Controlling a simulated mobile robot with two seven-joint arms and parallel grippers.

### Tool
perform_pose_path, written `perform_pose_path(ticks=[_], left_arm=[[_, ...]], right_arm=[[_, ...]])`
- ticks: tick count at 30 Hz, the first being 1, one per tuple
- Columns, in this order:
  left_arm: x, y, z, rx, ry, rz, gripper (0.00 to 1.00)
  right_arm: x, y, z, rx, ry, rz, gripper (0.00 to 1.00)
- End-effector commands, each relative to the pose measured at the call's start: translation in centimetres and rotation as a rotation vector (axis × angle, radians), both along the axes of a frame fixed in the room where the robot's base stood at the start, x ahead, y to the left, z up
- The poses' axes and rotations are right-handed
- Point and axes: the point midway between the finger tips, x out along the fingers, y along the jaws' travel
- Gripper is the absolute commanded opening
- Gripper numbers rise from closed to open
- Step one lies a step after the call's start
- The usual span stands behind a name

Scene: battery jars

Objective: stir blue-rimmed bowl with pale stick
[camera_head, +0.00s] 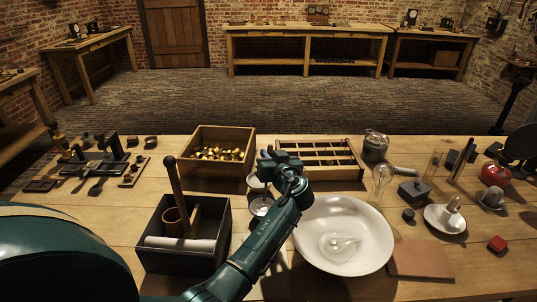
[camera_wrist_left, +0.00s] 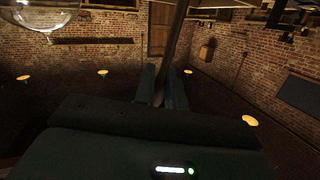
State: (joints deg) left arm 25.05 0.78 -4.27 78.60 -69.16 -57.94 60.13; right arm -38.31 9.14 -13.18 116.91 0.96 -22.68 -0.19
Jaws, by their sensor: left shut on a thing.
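My left gripper (camera_head: 268,165) is above the middle of the table. In the left wrist view its fingers (camera_wrist_left: 164,88) are shut on a long thin stick (camera_wrist_left: 175,45), which looks dark in that light. The stick is hard to make out in the head view. A large white bowl (camera_head: 375,222) stands right of my left arm, with a clear glass bulb-like thing in it; I see no blue rim on it. A small pale round dish (camera_head: 261,206) sits under the gripper, partly hidden by my arm, and its rim colour is unclear. My right gripper is not in view.
A dark box (camera_head: 220,240) with an upright wooden handle stands left of my arm. A wooden tray of small parts (camera_head: 190,165) and a slotted wooden rack (camera_head: 345,170) lie behind. A jar (camera_head: 375,147), a bulb (camera_head: 381,183) and small items crowd the right.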

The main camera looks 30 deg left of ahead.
Motion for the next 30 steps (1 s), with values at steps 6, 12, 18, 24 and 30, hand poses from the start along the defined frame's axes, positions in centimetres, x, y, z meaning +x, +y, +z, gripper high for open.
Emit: perform_pose_path(ticks=[6, 12, 18, 24, 30], left_arm=[[-0.3, 0.0, -2.2, 0.0, 0.0, 0.0, 0.0], [-0.6, 0.0, -3.6, 0.001, -0.001, 0.0, 0.0], [-0.8, 0.0, -4.6, 0.001, -0.001, 0.0, 0.0], [-0.9, 0.0, -4.9, 0.001, -0.001, -0.001, 0.0], [-0.9, 0.0, -4.9, 0.001, -0.001, -0.001, 0.0]], right_arm=[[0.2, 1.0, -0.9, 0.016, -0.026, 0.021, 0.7], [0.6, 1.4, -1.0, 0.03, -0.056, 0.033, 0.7], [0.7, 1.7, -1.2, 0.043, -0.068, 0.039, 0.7], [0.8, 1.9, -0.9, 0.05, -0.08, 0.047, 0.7], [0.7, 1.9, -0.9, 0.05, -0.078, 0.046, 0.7]])
